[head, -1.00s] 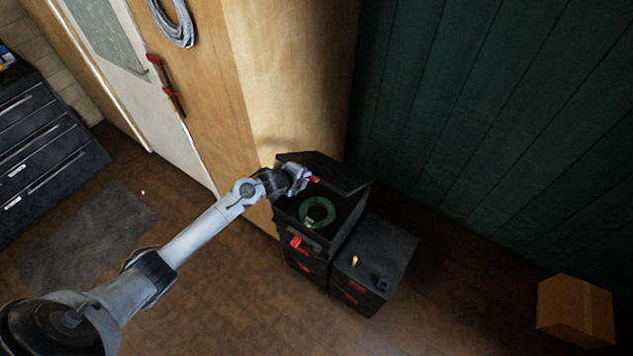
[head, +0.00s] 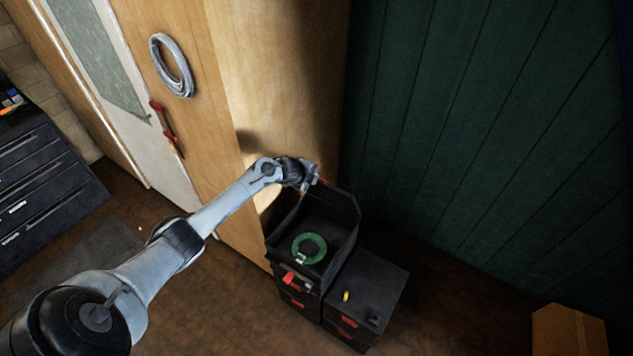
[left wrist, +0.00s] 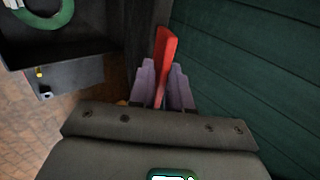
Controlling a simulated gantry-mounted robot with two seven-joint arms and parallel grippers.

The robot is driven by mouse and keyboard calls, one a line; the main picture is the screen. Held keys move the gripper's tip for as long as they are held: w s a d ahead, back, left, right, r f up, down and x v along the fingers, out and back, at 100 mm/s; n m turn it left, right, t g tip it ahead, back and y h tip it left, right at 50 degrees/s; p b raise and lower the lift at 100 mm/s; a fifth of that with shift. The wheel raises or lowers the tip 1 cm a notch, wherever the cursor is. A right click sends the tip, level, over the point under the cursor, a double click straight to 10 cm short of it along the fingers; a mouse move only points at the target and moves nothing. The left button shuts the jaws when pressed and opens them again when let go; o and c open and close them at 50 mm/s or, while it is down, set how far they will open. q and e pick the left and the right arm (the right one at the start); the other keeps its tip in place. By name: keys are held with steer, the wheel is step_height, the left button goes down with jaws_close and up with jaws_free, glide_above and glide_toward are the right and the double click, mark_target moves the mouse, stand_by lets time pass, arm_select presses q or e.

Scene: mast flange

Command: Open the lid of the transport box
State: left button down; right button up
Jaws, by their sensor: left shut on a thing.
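The black transport box (head: 277,256) stands on top of a stack by the wooden wall, with its top open. Its dark lid (head: 343,208) is raised at the back, tilted up above the box. A green ring (head: 309,248) lies inside the box; part of it shows in the left wrist view (left wrist: 45,18). My left gripper (head: 316,178) is at the upper edge of the lid. In the left wrist view its purple fingers (left wrist: 162,85) are shut on a red handle (left wrist: 166,55). The right gripper is in neither view.
A lower black box (head: 385,275) with a small yellow item (head: 346,296) stands beside the stack. A cardboard box (head: 568,330) is at the lower right.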

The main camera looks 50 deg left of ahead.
arm_select(q)
steer(key=c, duration=1.2)
jaws_free()
steer(key=v, duration=1)
steer(key=shift+s+r, duration=0.2)
steer(key=shift+s, duration=0.1)
steer(key=shift+d, duration=0.1)
